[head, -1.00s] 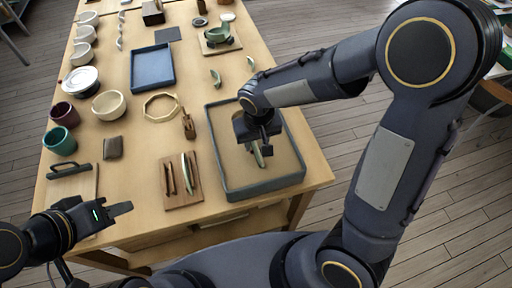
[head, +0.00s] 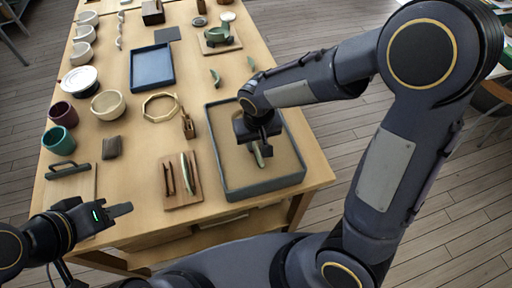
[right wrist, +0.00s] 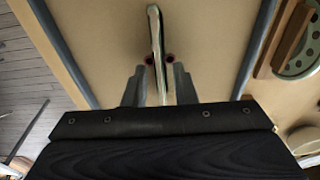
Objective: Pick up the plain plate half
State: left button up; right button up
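The plain plate half (head: 260,158) is a thin pale piece, seen nearly edge-on over the grey-rimmed tray (head: 235,192). It also shows in the right wrist view (right wrist: 157,40), upright between the fingers. My right gripper (head: 258,145) is over the tray with its fingers (right wrist: 159,65) against both sides of the piece. Whether the piece touches the tray floor is hard to tell. A second half (head: 188,172) stands in the wooden rack (head: 182,203); its face shows green with dots in the right wrist view (right wrist: 305,52). My left gripper (head: 107,212) is at the table's front left, empty, its fingers unclear.
The tray walls surround my right gripper. A gold-brown ring (head: 160,107), a small wooden block (head: 188,125), a cream bowl (head: 108,105), a teal cup (head: 60,140) and a blue tray (head: 152,68) stand on the table (head: 135,165). Bare wood lies left of the rack.

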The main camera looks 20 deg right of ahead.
grip_shut()
